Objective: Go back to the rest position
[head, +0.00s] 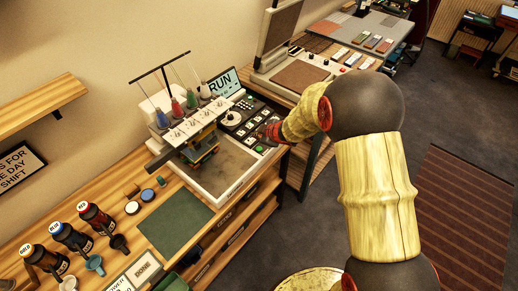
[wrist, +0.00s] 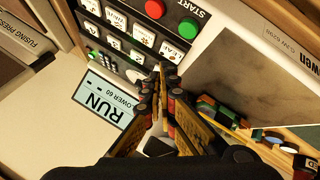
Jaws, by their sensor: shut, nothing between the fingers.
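My gripper (head: 268,131) is at the control panel (head: 243,122) of the embroidery machine (head: 190,118) in the head view. In the wrist view my gripper (wrist: 161,72) is shut and empty, its fingertips close together over the panel's lower edge. A red button (wrist: 155,9) and a green START button (wrist: 188,28) lie just beyond the fingertips. Whether the fingertips touch the panel I cannot tell. A screen reading RUN (wrist: 101,104) is left of the fingers.
The wooden workbench (head: 150,237) holds several dark bottles (head: 96,218), small cups and a green mat (head: 174,222). A heat press (head: 305,75) stands on the table behind. The floor (head: 420,110) right of my arm is open, with a striped rug (head: 465,210).

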